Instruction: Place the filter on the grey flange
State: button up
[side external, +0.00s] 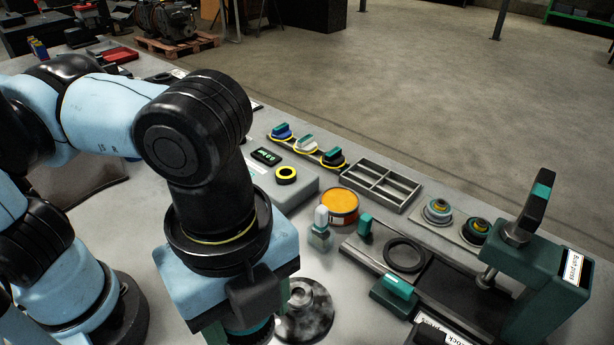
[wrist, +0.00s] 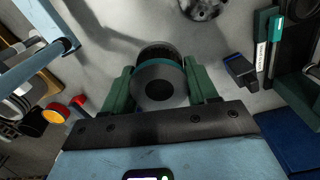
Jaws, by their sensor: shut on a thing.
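My gripper (wrist: 162,88) is shut on the filter (wrist: 158,86), a dark round canister with a teal band, held end-on between the green jaws in the wrist view. In the side external view only a piece of the filter (side external: 250,335) shows below my gripper at the bottom edge. The grey flange (side external: 305,318), a mottled round disc with a raised centre, sits on the bench just right of my gripper. In the wrist view the flange (wrist: 203,8) is cut by the top edge, apart from the filter. Height above the bench is hard to tell.
A small bottle (side external: 320,230) and an orange-topped tin (side external: 339,206) stand behind the flange. A green press (side external: 550,275) and a dark tray with a black ring (side external: 405,255) lie to the right. An empty divided tray (side external: 382,186) is farther back. Bare bench surrounds the flange's left.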

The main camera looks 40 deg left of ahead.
send_over(299, 295)
notch_tip(299, 295, down, 7)
jog(key=shift+f, duration=1.9)
jog(key=shift+d+f, duration=0.1)
jog(key=shift+f, duration=0.05)
jog(key=o, duration=1.3)
notch_tip(299, 295, up, 12)
jog(key=w+a+f+n+t, duration=0.2)
jog(key=a+n+t, duration=0.1)
jog(key=a+n, duration=0.7)
jog(key=w+a+f+n+t, duration=0.2)
jog(key=w+a+n+t, duration=0.1)
jog(key=a+n, duration=0.7)
jog(key=shift+a+t, duration=0.6)
jog(key=shift+a, duration=0.1)
